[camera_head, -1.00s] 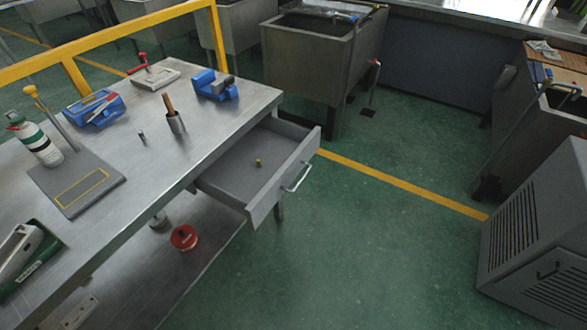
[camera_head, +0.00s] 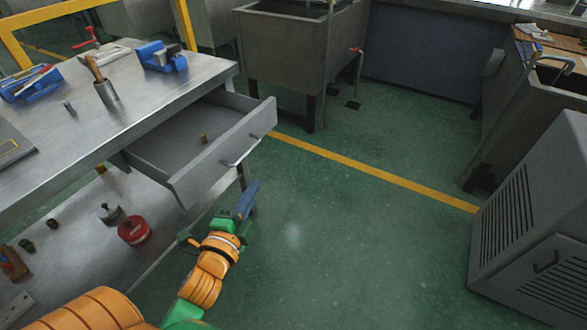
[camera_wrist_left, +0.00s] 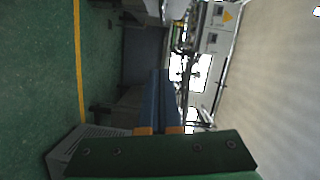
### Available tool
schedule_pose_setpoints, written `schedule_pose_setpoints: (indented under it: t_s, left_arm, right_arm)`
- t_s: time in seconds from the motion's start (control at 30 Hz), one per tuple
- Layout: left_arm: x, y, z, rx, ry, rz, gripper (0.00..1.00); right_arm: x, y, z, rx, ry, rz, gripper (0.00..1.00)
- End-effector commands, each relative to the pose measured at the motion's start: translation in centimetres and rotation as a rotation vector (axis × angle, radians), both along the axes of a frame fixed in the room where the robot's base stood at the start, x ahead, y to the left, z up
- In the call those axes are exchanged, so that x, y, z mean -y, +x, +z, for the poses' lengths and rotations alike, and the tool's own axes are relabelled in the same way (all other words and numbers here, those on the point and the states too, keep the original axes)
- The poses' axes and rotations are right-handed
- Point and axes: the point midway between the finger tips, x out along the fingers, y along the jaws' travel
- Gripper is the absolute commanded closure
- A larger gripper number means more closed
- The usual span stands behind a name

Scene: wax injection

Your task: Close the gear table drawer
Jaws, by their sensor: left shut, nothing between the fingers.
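The gear table (camera_head: 140,108) is a metal workbench at the left of the head view. Its grey drawer (camera_head: 222,155) is pulled out, with a bar handle (camera_head: 241,153) on the front panel. My left gripper (camera_head: 248,196) has blue fingers that are shut and empty. It is just below the handle in the picture, in front of the drawer, and appears apart from it. The closed fingers also show in the left wrist view (camera_wrist_left: 163,97), where the drawer is not visible. My right gripper is not in view.
On the tabletop are a cup with a wooden handle (camera_head: 106,91) and a blue tool (camera_head: 162,58). A red can (camera_head: 133,230) is on the lower shelf. A grey vented cabinet (camera_head: 530,210) stands at the right. The green floor before the drawer is clear.

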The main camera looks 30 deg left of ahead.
Motion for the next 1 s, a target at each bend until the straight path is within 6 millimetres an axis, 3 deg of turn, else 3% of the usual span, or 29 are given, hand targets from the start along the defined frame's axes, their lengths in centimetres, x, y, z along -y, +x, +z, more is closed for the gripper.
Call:
schedule_pose_setpoints:
  t_s: [0.17, 0.53, 0.73, 1.0]
  left_arm:
    - [-0.3, 1.9, 0.9, 0.019, 0.018, -0.002, 1.00]
    - [-1.7, 9.8, 0.3, 0.017, 0.012, -0.001, 1.00]
    - [-4.6, 10.0, -0.4, 0.012, 0.015, 0.000, 1.00]
    - [-5.6, 10.1, -0.6, 0.014, 0.011, 0.000, 1.00]
  right_arm:
    - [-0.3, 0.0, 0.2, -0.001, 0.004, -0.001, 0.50]
    - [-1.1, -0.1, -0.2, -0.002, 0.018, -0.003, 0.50]
    - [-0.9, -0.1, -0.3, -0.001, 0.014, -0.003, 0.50]
    - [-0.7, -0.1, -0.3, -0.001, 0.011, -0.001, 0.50]
